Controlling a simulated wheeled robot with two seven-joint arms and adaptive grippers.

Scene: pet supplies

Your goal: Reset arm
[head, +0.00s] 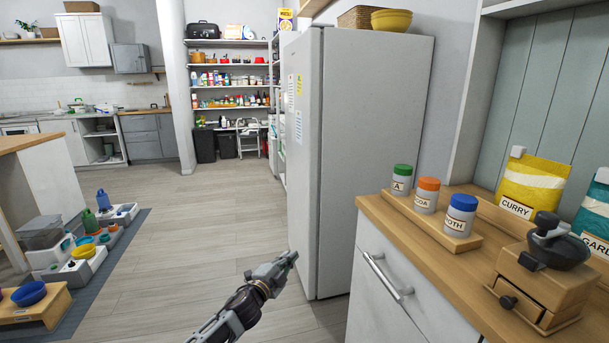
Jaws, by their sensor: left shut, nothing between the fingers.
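My left gripper (287,259) shows at the bottom middle of the head view, with its arm coming in from the bottom edge. It is shut and empty. It is held over the wooden floor, in front of the white fridge's lower left corner, touching nothing that I can see. My right gripper is not in view.
A tall white fridge (368,150) stands behind the gripper. At right, a wooden counter (400,240) holds labelled jars (427,195), a grinder (545,270) and a curry bag (530,188). Pet feeders and bowls (84,250) stand on a grey mat at left. The floor (190,230) between is clear.

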